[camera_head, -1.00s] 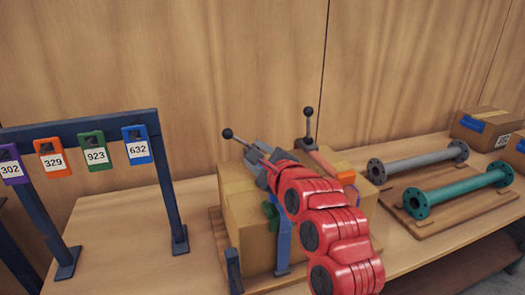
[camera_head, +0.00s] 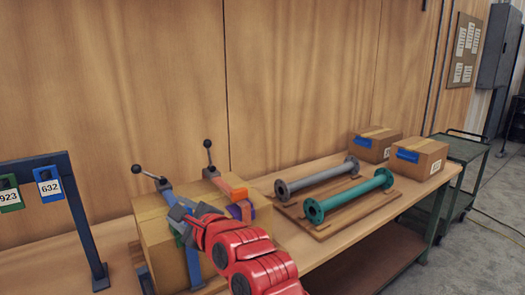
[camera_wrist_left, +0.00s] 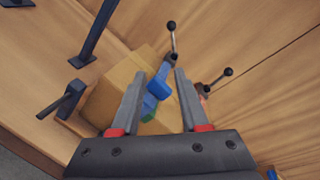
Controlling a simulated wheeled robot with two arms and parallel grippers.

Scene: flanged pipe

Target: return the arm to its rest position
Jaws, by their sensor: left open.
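My left arm is red and reaches from the bottom of the head view towards a cardboard box (camera_head: 160,238) with clamps on it. Its gripper (camera_head: 180,214) is at the top of the box, partly hidden by the wrist. In the left wrist view the two grey fingers (camera_wrist_left: 158,76) are apart. A blue clamp part (camera_wrist_left: 160,84) shows between them, and I cannot tell whether they touch it. Black-knobbed levers (camera_wrist_left: 172,40) stand beyond the fingertips. My right gripper is not in view.
A grey flanged pipe (camera_head: 318,178) and a green one (camera_head: 350,194) lie on a wooden board (camera_head: 322,230) to the right. Two small boxes (camera_head: 418,160) stand behind. A rack with numbered tags (camera_head: 48,186) is at the left. A green cart (camera_head: 462,160) stands beyond the bench.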

